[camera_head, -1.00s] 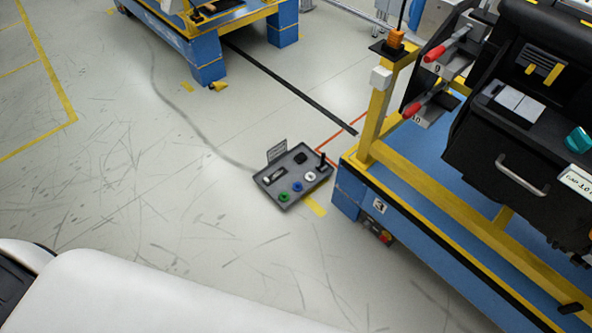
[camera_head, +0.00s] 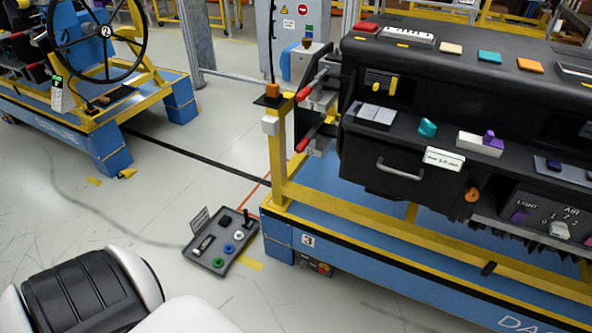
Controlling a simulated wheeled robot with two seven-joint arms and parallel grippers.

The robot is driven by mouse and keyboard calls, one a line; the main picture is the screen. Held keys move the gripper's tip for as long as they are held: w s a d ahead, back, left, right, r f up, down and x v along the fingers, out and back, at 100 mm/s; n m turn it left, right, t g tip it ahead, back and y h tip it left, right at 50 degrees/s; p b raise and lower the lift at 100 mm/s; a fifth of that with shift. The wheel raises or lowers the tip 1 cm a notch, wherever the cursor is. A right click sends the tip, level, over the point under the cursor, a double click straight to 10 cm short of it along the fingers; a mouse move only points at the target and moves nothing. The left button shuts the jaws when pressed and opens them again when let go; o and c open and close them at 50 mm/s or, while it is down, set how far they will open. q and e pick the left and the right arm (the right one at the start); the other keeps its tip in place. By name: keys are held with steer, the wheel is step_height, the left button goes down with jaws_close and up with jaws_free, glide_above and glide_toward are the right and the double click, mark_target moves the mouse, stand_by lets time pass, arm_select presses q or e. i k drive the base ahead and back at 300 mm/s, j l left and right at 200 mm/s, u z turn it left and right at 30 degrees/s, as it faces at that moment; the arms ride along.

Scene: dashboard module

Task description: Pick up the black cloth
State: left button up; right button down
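I cannot make out a black cloth for certain in this view. The black dashboard module (camera_head: 400,160) fills the right side, with a grey handle (camera_head: 399,169) on its front panel, and nothing on it reads clearly as cloth. A small black piece (camera_head: 488,268) lies at the yellow lower beam of its cart, too small to identify. Neither of my grippers shows. Only a white and black part of my own arm is at the lower left.
The dashboard stands on a blue and yellow cart (camera_head: 340,207). Another cart (camera_head: 104,140) with a steering wheel (camera_head: 97,32) is at the upper left. Floor between them is mostly clear.

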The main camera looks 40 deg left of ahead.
mark_target(224, 220)
steer(key=j+z, duration=0.3)
steer(key=j, duration=0.2)
steer(key=j+z, duration=0.3)
steer(key=j, duration=0.2)
steer(key=k+j+z, duration=0.3)
steer(key=j, duration=0.15)
steer(key=j+z, duration=0.25)
steer(key=j, duration=0.2)
